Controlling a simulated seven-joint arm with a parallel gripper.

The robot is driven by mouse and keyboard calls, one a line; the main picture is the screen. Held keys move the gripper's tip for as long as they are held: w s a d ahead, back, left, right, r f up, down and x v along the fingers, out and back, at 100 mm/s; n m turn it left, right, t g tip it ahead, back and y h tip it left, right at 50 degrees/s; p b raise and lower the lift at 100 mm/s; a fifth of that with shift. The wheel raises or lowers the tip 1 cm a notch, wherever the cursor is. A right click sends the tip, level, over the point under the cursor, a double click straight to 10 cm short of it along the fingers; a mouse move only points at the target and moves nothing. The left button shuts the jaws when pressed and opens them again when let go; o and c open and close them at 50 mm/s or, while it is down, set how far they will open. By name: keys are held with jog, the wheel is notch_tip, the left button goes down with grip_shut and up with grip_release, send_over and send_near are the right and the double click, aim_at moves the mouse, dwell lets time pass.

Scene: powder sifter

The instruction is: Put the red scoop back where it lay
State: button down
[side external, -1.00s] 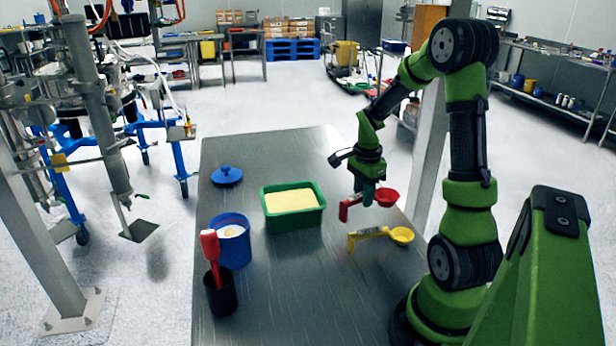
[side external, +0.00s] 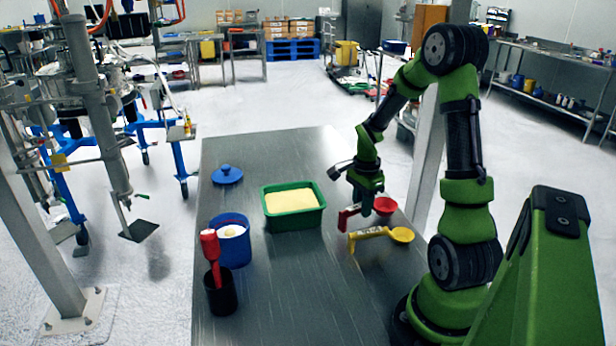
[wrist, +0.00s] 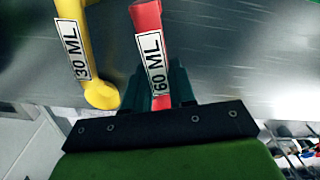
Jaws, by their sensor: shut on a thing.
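The red scoop (side external: 384,206) is in my gripper (side external: 366,211), low over the right part of the steel table, behind the yellow scoop (side external: 402,235). Its handle points left and its bowl is on the right. In the wrist view my gripper (wrist: 160,88) is shut on the handle of the red scoop (wrist: 147,18), which has a "60 ML" label. The yellow scoop (wrist: 76,35), labelled "30 ML", lies beside it on the left there. I cannot tell whether the red scoop touches the table. Its bowl is hidden in the wrist view.
A green tub of pale powder (side external: 292,227) stands at mid-table. To its left are a blue tub (side external: 235,250), a black cup (side external: 221,296) holding a red-handled tool, and a blue lid (side external: 227,175). The table (side external: 310,290) is bare at the front.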

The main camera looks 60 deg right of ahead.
jog(key=shift+f, duration=0.55)
jog(key=c, duration=0.8)
grip_release()
jog(key=shift+c, duration=0.2)
notch_tip(320, 180, up, 16)
jog(key=s+a+r+n+t+y, duration=0.1)
jog(key=a+r+n+t, duration=0.1)
jog(key=a+n, duration=0.7)
jog(key=s+a+r+n+t+y, duration=0.1)
jog(key=a+r+n+t, duration=0.2)
jog(key=a+n, duration=0.7)
jog(key=a+t, duration=0.2)
jog(key=a, duration=0.6)
jog(key=shift+a+n, duration=0.3)
jog(key=shift+a, duration=0.1)
